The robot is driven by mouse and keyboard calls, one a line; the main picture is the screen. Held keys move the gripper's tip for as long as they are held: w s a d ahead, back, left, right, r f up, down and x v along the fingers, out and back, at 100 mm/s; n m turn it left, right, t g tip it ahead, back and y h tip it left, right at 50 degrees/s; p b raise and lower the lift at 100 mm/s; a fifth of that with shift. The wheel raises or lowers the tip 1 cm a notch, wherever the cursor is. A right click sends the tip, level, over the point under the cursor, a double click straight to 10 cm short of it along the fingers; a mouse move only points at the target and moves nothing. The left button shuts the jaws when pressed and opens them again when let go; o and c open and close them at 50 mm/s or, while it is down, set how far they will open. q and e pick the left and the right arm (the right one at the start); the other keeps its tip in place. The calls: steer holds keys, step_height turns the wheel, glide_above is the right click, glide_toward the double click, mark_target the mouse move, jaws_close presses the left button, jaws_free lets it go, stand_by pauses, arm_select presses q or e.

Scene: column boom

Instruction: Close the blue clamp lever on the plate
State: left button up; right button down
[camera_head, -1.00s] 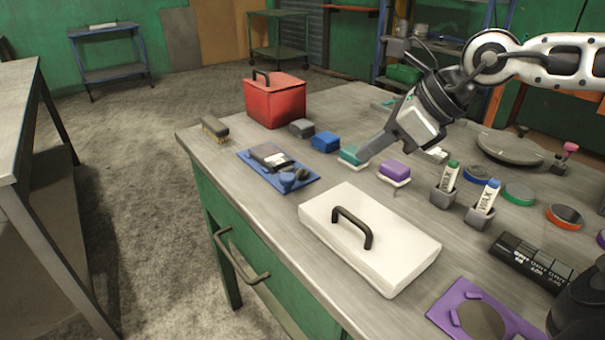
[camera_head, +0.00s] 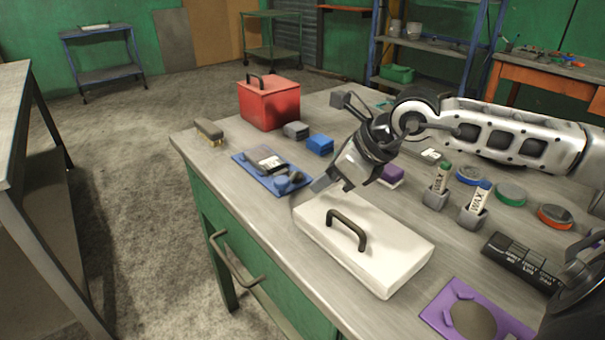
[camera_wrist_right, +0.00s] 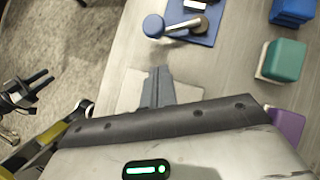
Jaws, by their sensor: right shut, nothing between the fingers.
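The blue plate (camera_head: 250,164) lies near the table's left edge. A blue clamp lever (camera_head: 293,178) sits on its near end. In the right wrist view the plate (camera_wrist_right: 208,38) is at the top, and the lever's round blue knob (camera_wrist_right: 153,26) has a metal arm running right from it. My right gripper (camera_head: 316,187) is shut and empty, pointing down-left just right of the plate, above the white lidded box's far corner. In the right wrist view its fingertips (camera_wrist_right: 160,70) are apart from the lever. A dark gripper (camera_wrist_right: 40,84), apparently my left, shows over the floor.
The white box (camera_head: 390,262) with a black handle stands close below the right gripper. Blue block (camera_head: 320,144), grey block (camera_head: 295,130), teal block (camera_wrist_right: 285,60) and purple block (camera_head: 392,174) lie nearby. A brush (camera_head: 209,131) and red box (camera_head: 270,104) stand beyond the plate.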

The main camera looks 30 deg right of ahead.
mark_target(285, 191)
steer(key=shift+w+a+p, duration=0.4)
steer(key=shift+w+a, duration=0.05)
steer(key=shift+w, duration=0.3)
steer(key=shift+w+a+f, duration=0.2)
steer(key=shift+w+a, duration=0.2)
steer(key=shift+w, duration=0.25)
arm_select(q)
steer(key=shift+r+p, duration=0.25)
steer(key=shift+p, duration=0.1)
arm_select(e)
steer(key=shift+w+a+f, duration=0.2)
steer(key=shift+w+a, duration=0.05)
steer(key=shift+w, duration=0.15)
steer(key=shift+a, duration=0.1)
